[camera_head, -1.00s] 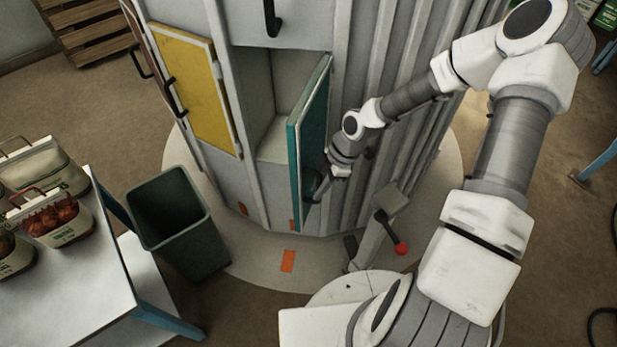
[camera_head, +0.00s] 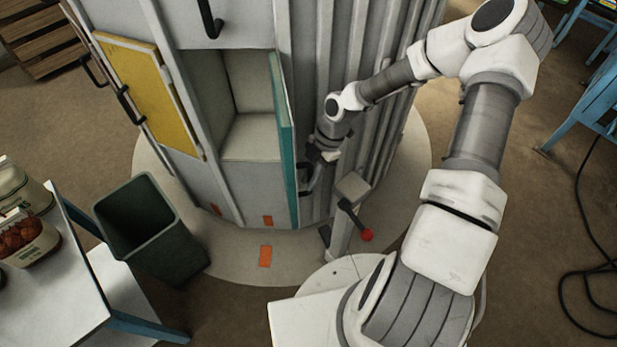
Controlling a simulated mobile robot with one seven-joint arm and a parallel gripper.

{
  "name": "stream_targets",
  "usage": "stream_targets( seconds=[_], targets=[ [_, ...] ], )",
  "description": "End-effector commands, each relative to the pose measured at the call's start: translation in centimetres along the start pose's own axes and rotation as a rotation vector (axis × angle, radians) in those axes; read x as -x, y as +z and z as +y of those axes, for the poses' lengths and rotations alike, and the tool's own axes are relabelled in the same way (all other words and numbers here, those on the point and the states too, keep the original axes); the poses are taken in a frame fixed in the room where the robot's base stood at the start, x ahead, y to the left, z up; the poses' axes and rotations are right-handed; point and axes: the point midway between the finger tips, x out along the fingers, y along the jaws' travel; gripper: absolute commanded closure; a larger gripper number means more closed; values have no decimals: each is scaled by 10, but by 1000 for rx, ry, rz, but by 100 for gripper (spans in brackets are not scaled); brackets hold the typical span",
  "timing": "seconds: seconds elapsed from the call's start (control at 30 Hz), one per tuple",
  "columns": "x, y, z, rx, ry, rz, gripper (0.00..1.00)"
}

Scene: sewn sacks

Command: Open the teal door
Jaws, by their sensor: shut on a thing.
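The teal door (camera_head: 287,150) stands wide open on the grey cabinet, swung out and seen nearly edge-on. It is hinged at the right side of an empty pale compartment (camera_head: 250,137). A dark handle (camera_head: 304,182) shows on the door's outer side, to its right. My gripper (camera_head: 311,176) is at this handle and shut on it. The fingertips are small and partly hidden beside the door and the wrist.
A dark green bin (camera_head: 150,228) and a white table (camera_head: 50,290) with sacks stand at the left. A red-knobbed lever (camera_head: 367,234) is below my gripper.

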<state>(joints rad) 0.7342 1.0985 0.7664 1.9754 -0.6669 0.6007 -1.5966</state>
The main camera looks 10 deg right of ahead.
Motion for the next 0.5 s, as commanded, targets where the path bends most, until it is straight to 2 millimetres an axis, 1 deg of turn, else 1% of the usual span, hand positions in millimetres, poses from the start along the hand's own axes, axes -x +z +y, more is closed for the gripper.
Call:
stream_targets(
  seconds=[0.27,0.3,0.43,0.47,0.5],
  targets=[
    [0,1,-1,-3,-1,-1,100],
    [0,1,-1,-3,-1,-1,77],
    [0,1,0,-3,-1,-1,53],
    [0,1,0,-2,-1,0,50],
    [0,1,0,-2,0,0,50]
  ],
)
